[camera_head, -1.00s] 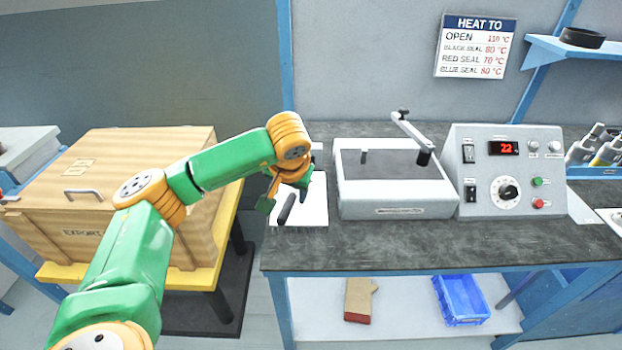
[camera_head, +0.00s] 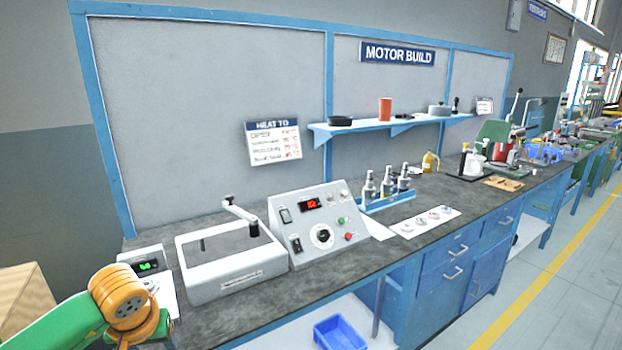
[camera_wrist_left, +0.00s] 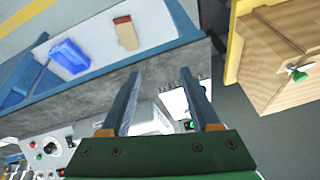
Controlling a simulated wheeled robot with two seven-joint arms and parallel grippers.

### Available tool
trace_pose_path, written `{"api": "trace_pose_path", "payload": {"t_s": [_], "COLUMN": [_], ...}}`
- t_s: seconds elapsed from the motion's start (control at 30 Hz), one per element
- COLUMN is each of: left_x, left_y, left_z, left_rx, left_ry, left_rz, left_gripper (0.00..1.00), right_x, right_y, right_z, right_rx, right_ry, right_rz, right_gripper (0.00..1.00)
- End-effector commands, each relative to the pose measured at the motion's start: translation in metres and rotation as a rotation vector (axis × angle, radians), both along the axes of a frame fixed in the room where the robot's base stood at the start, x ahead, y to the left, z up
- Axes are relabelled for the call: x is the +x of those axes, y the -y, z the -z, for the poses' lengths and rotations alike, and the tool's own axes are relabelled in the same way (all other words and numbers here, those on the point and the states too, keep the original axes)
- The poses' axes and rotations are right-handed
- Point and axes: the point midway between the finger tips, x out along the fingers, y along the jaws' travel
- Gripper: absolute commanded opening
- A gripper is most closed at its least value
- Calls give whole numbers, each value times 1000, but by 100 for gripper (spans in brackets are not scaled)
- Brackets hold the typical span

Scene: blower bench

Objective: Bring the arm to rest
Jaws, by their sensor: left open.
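My left arm (camera_head: 126,300), green with orange joints, reaches in at the lower left of the head view, at the bench's left end. Its gripper is mostly hidden behind the wrist and cut by the frame there. In the left wrist view the left gripper (camera_wrist_left: 162,76) is open, its two fingers apart with nothing between them. The fingers are over the bench edge, near a white plate and a green display. My right gripper is not in view.
The heater box (camera_head: 228,262) with its lever and the control panel (camera_head: 318,230) stand right of my arm. A small unit with a green display (camera_head: 148,266) is close beside the arm. The wooden crate (camera_wrist_left: 277,60) and blue bin (camera_wrist_left: 70,57) show in the wrist view.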

Motion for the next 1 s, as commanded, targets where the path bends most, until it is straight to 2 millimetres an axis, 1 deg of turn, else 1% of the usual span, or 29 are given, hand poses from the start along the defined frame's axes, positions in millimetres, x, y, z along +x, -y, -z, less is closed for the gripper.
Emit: {"api": "trace_pose_path", "payload": {"t_s": [0.17,0.27,0.33,0.37,0.47,0.5,0.53,0.57,0.6,0.67,0.7,0.73,0.77,0.8,0.83,0.87,0.9,0.97,1.0], "left_x": [-1,-2,-4,-5,-9,-11,-12,-13,-12,-3,8,18,26,30,27,20,6,-25,-52], "left_y": [29,51,71,81,122,142,157,173,196,222,229,226,215,194,178,163,145,122,109], "left_z": [21,33,44,48,63,67,71,73,76,78,84,95,115,148,172,196,229,276,305], "left_rx": [-161,-282,-389,-448,-679,-795,-889,-996,-1164,-1430,-1598,-1715,-1811,1674,1459,1278,1071,812,663], "left_ry": [-30,-56,-86,-102,-182,-229,-272,-327,-423,-608,-758,-881,-1013,1019,931,849,741,587,487], "left_rz": [-53,-102,-157,-187,-334,-420,-500,-600,-780,-1148,-1464,-1749,-2081,2211,2101,1997,1862,1666,1535], "left_gripper": [63,63,63,63,63,63,63,63,63,63,63,63,63,63,63,63,63,63,63], "right_x": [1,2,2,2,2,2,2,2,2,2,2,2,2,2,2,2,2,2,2], "right_y": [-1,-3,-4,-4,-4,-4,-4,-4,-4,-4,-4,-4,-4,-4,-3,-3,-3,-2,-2], "right_z": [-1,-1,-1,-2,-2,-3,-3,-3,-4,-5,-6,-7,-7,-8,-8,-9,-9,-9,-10], "right_rx": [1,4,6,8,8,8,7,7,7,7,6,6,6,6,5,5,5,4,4], "right_ry": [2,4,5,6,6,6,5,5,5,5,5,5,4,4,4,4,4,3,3], "right_rz": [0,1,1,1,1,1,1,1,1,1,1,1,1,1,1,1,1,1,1], "right_gripper": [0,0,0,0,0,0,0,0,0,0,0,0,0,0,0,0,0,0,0]}}
